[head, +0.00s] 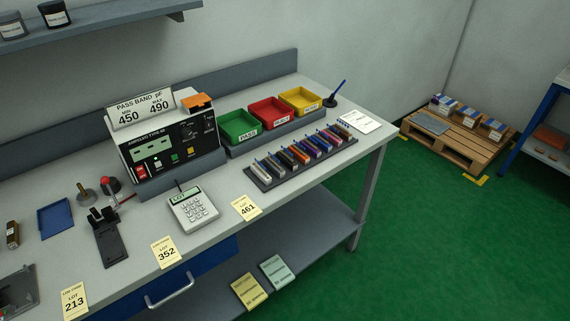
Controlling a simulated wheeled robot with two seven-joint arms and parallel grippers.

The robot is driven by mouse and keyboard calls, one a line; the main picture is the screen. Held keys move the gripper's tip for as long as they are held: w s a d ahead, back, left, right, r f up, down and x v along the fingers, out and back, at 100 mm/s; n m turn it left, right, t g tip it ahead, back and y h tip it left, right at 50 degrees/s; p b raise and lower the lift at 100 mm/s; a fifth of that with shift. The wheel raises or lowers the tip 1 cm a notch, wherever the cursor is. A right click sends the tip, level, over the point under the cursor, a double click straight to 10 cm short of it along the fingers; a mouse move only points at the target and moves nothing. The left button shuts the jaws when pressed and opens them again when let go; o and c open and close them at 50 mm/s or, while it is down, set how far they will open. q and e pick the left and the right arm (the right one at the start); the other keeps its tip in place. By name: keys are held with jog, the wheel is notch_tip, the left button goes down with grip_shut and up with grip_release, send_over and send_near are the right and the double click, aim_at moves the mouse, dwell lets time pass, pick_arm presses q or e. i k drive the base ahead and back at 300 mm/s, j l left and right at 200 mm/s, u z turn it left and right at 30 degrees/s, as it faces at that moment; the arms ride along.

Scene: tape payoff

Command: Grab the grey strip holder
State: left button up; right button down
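A dark rack (263,184) lies on the bench in the head view, right of the middle. It holds a slanting row of several small, narrow holders in different colours, with light strip-like tops. The holder at the row's near left end (261,170) looks light grey; another, a few places along, also looks pale, and they are too small to tell apart surely. All of them sit in the rack. Neither of my grippers is in view.
Behind the rack stand green (239,126), red (269,111) and yellow (300,100) trays. A tester (170,140) and a keypad device (194,208) stand to the left. Lot cards, including one marked 461 (246,208), lie along the front edge. A pen stand (330,102) is behind right.

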aim_at(270, 163)
jog(key=i+l, duration=0.15)
jog(key=l, duration=0.3)
jog(key=i+l, duration=0.15)
jog(key=l, duration=0.3)
jog(key=i+l+u, duration=0.1)
jog(key=l, duration=0.3)
jog(key=i+l, duration=0.15)
jog(key=l, duration=0.3)
